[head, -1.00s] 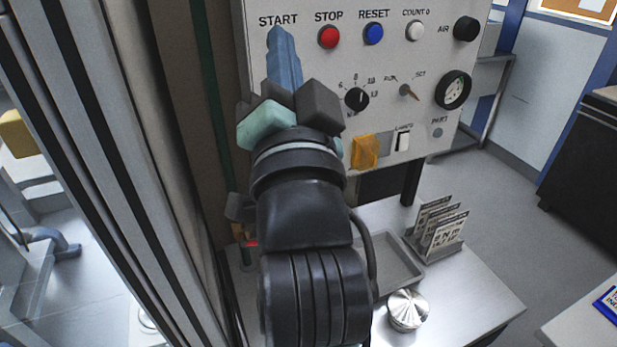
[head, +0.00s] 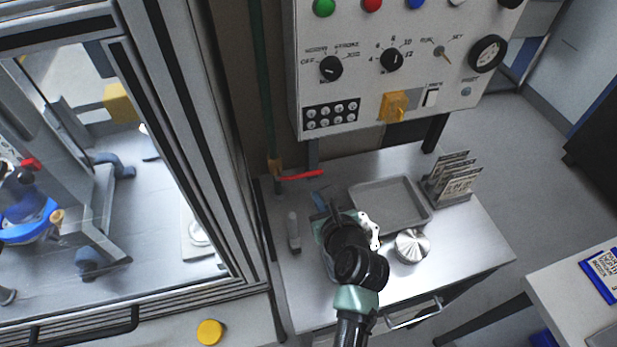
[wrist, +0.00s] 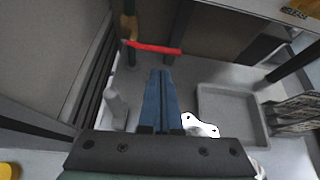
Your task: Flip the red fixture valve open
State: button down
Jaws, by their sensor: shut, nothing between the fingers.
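The red valve handle (head: 300,175) sticks out to the right from a brass valve body (head: 275,167) at the foot of a green pipe, beside the control panel's lower left corner. In the wrist view the red handle (wrist: 155,47) lies nearly level across the picture, ahead of the fingertips, with the brass body (wrist: 130,27) at its left end. My gripper (head: 322,194) is shut and empty, below and right of the handle in the head view. In the wrist view the blue fingers (wrist: 161,73) are together, with a visible gap between their tips and the handle.
A grey tray (head: 425,211), a round metal part (head: 412,246) and a card rack (head: 452,192) stand on the bench. A white holed part (head: 369,231) shows beside my gripper. A grey handle-like object (head: 293,228) is left of it. The control panel (head: 330,90) overhangs behind.

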aim_at(300, 175)
jog(key=shift+s+f+m, duration=0.3)
jog(key=shift+f+m, duration=0.1)
jog(key=shift+f, duration=0.15)
jog(key=x, duration=1)
jog(key=shift+b, duration=0.4)
jog(key=shift+a+r, duration=0.15)
jog(key=shift+r, duration=0.1)
